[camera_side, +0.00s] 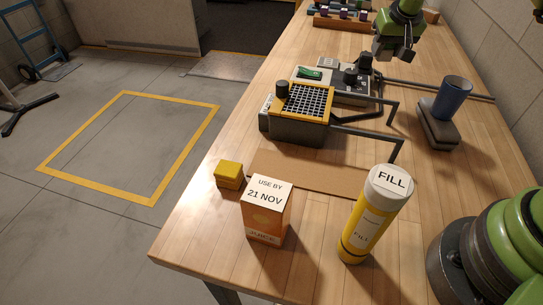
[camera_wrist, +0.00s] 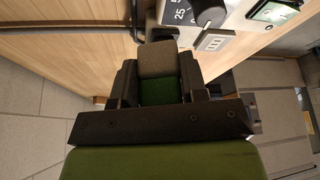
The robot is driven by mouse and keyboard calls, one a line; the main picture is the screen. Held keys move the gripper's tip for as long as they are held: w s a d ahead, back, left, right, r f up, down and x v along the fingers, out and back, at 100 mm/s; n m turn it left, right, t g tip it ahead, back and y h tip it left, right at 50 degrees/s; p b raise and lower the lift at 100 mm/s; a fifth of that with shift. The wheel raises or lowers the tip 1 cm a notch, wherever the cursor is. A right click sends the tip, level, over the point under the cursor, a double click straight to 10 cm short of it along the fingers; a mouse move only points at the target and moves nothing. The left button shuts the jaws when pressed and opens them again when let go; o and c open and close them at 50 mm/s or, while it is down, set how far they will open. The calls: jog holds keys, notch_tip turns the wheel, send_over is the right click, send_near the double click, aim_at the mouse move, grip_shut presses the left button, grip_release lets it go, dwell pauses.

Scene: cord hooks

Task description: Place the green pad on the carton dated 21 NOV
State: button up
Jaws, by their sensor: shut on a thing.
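The juice carton (camera_side: 266,212) stands upright near the front edge of the table, with "USE BY 21 NOV" on its white top. My gripper (camera_side: 393,50) is high at the back of the table, far from the carton. In the wrist view my gripper (camera_wrist: 158,80) is shut on a small block with a dark green face, which seems to be the green pad (camera_wrist: 156,92), and a grey-brown part beyond it. The pad cannot be made out in the side view.
A yellow FILL bottle (camera_side: 370,220) stands right of the carton, a yellow block (camera_side: 229,174) behind it at left. Further back are a brown strip (camera_side: 300,172), a grid-topped machine (camera_side: 296,128) with bars, a dial device (camera_side: 345,85) and a blue cup (camera_side: 452,98).

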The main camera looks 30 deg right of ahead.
jog(key=a+r+n+y, duration=0.1)
jog(key=a+n, duration=0.2)
jog(key=a, duration=0.2)
jog(key=a+r+n+y, duration=0.1)
jog(key=a+n, duration=0.2)
jog(key=a, duration=0.2)
jog(key=a+r+n+y, duration=0.1)
jog(key=a+n, duration=0.2)
jog(key=a, duration=0.2)
jog(key=shift+s+a+y, duration=0.1)
jog(key=shift+a+y, duration=0.1)
jog(key=shift+y, duration=0.1)
jog(key=s+a+r+n+g+y, duration=0.2)
jog(key=s+a+n, duration=0.3)
jog(key=a+n, duration=0.4)
jog(key=s+a+r+n+g+y, duration=0.1)
jog(key=s+a+r+n+g, duration=0.15)
jog(key=s+a+n, duration=0.6)
jog(key=n+g+h, duration=0.2)
jog(key=n+g, duration=0.1)
jog(key=n, duration=0.3)
send_over(267, 195)
jog(key=w+d, duration=0.1)
notch_tip(267, 195, down, 3)
jog(key=shift+w, duration=0.1)
jog(key=shift+y, duration=0.3)
jog(key=shift+f, duration=2.1)
